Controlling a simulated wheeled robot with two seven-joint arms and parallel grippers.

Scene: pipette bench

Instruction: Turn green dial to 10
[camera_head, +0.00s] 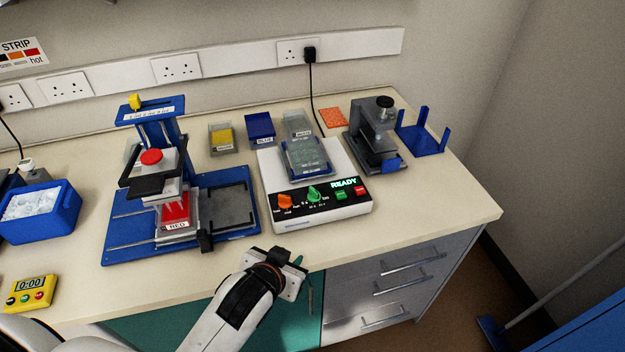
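The green dial (314,193) is on the sloped front panel of a white device (326,212), right of an orange dial (285,202). Small printed marks surround the green dial, but they are too small to read. A display above shows READY in green. My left gripper (300,280) is in front of and below the device, at the bench's front edge, apart from the dial. It is seen from behind, and its finger opening cannot be made out. No object shows in it. My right gripper is not in view.
Left of the device stands a blue press (228,233) with a red knob. A clear tray sits on the device's top. A green button (340,195) and a red button (361,190) are right of the dial. A grey machine (372,135) stands behind right. Bench space at right is clear.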

